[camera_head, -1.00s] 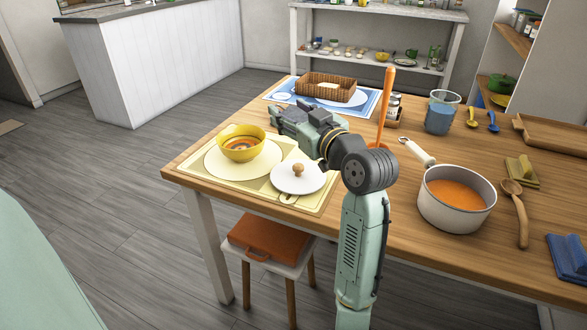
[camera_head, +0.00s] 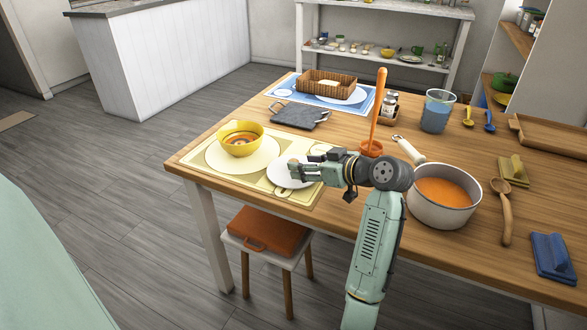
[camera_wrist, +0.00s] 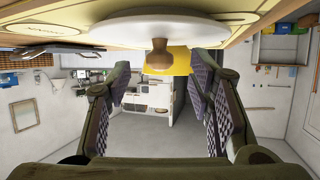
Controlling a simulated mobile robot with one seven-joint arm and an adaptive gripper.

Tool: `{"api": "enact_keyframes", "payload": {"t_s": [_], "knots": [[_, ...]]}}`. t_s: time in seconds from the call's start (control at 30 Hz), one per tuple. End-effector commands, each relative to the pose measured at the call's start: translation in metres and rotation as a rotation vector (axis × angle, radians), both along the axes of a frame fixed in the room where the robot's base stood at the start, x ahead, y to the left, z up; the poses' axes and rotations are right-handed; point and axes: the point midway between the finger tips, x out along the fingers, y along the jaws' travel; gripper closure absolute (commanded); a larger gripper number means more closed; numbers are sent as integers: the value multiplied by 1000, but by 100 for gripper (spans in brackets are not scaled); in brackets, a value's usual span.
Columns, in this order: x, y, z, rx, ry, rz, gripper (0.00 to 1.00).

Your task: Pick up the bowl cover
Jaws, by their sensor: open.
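The bowl cover (camera_head: 279,170), a round white lid with a wooden knob, lies on the yellow placemat (camera_head: 262,193) beside the yellow bowl (camera_head: 241,139). My gripper (camera_head: 299,170) is low over the cover and hides part of it. In the wrist view the cover (camera_wrist: 205,25) shows at the top, with its knob (camera_wrist: 158,58) standing out between my open fingers. The gripper in that view (camera_wrist: 160,78) is empty, with a gap on both sides of the knob. I cannot tell whether the fingers reach around it.
The table's front edge is close.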

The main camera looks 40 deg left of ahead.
Motion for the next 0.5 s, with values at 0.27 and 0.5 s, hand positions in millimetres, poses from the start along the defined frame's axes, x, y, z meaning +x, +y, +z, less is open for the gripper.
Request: {"api": "enact_keyframes", "payload": {"t_s": [0.27,0.5], "knots": [[2,26,-10,1,0,0,52],[2,26,-10,1,-1,-1,55]]}}
